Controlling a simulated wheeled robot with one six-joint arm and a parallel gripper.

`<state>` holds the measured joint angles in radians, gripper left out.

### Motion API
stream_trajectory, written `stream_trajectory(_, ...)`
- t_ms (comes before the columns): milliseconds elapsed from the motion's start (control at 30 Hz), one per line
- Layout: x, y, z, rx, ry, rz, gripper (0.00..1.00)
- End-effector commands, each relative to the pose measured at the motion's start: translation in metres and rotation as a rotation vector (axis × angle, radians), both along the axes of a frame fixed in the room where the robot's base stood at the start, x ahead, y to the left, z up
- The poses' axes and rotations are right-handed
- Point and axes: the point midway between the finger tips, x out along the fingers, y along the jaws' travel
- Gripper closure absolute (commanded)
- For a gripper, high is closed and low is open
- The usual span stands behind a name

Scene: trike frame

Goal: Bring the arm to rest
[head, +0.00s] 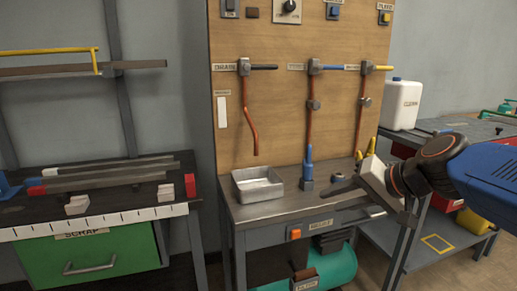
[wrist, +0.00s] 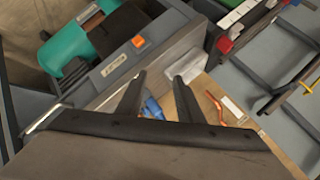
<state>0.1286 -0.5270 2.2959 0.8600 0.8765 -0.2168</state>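My arm reaches in from the right of the head view, with its blue link and dark wrist joint in front of the workbench. My gripper (wrist: 156,80) shows in the wrist view as two dark fingers standing apart with nothing between them. It is open and empty. In the head view it is over the right part of the workbench (head: 265,211), to the right of a metal tray (head: 258,185) and a blue-topped nozzle (head: 308,165). The tray also shows just beyond the fingers in the wrist view (wrist: 186,68). Whether the gripper touches the bench cannot be told.
A wooden tool board (head: 285,125) with hanging copper-coloured pipes rises behind the bench. A teal compressor (head: 335,268) sits below. A scrap bench with a green drawer (head: 95,262) stands left. A white canister (head: 402,105) stands behind my arm at right.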

Motion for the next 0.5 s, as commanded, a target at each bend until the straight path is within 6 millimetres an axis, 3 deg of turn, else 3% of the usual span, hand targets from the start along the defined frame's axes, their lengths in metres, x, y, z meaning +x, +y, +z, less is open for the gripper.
stream_trajectory(100, -0.045, -0.008, -0.040, -0.154, 0.055, 0.050, 0.67)
stream_trajectory(300, -0.110, -0.042, -0.101, -0.425, 0.134, 0.112, 0.67)
stream_trajectory(500, -0.152, -0.079, -0.137, -0.636, 0.181, 0.139, 0.67)
